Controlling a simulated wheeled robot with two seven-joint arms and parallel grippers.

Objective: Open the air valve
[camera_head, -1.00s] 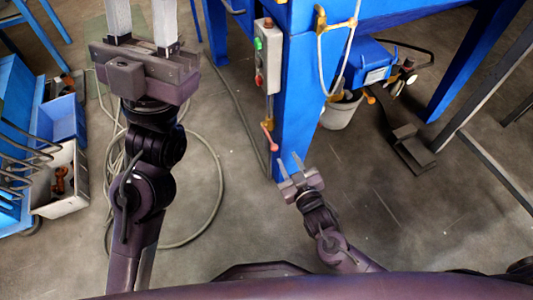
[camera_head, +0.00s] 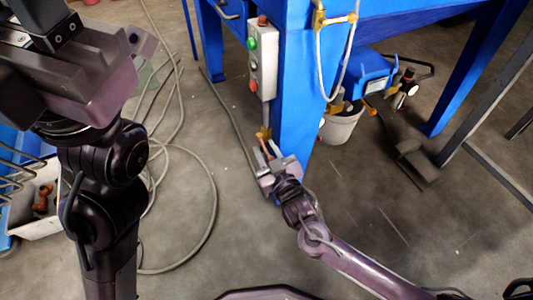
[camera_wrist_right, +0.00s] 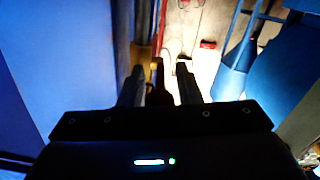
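The air valve is a brass fitting (camera_head: 263,133) with a red lever, low beside the left side of the blue machine leg (camera_head: 298,110). My right gripper (camera_head: 268,160) is at the lever, just below the fitting. In the right wrist view, the red lever (camera_wrist_right: 158,75) shows between the two dark fingers, with a gap on each side. The fingers are open; contact with the lever cannot be made out. My left gripper (camera_head: 50,22) is at the top left of the head view, away from the valve, with its fingertips out of frame.
A grey control box (camera_head: 263,62) with green and red buttons is mounted above the valve. A white bucket (camera_head: 341,126) and a pedal (camera_head: 416,163) stand right of the leg. Cable loops (camera_head: 205,205) lie on the floor. A bin (camera_head: 40,215) stands at left.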

